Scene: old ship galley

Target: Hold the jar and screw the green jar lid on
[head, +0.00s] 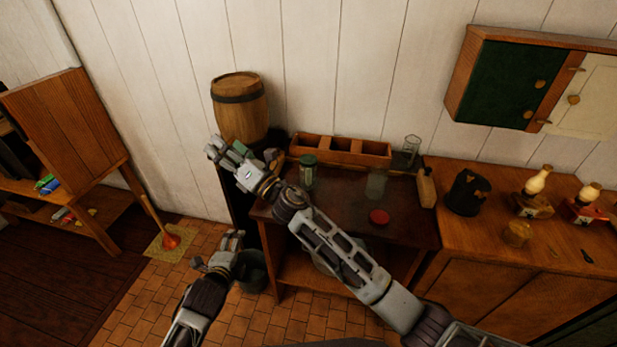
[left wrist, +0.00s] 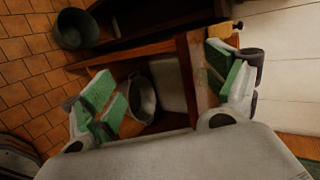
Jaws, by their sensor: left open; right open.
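A small jar with a green top (head: 307,172) stands upright at the back left of the dark table, close to my right forearm. I cannot tell whether its lid is seated or only resting. A clear glass jar (head: 376,184) stands farther right, with no lid visible on it. A red lid (head: 379,216) lies flat in front of it. My right gripper (head: 226,150) is open and empty, beyond the table's left edge, left of the green-topped jar. My left gripper (head: 218,251) is open and low, left of the table; the left wrist view shows nothing between its green-padded fingers (left wrist: 166,88).
A barrel (head: 240,108) stands behind my right gripper. A wooden compartment box (head: 340,151) and a glass cylinder (head: 412,148) line the table's back. A bucket (head: 251,270) stands on the floor by my left gripper. Oil lamps (head: 537,181) stand on the right counter.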

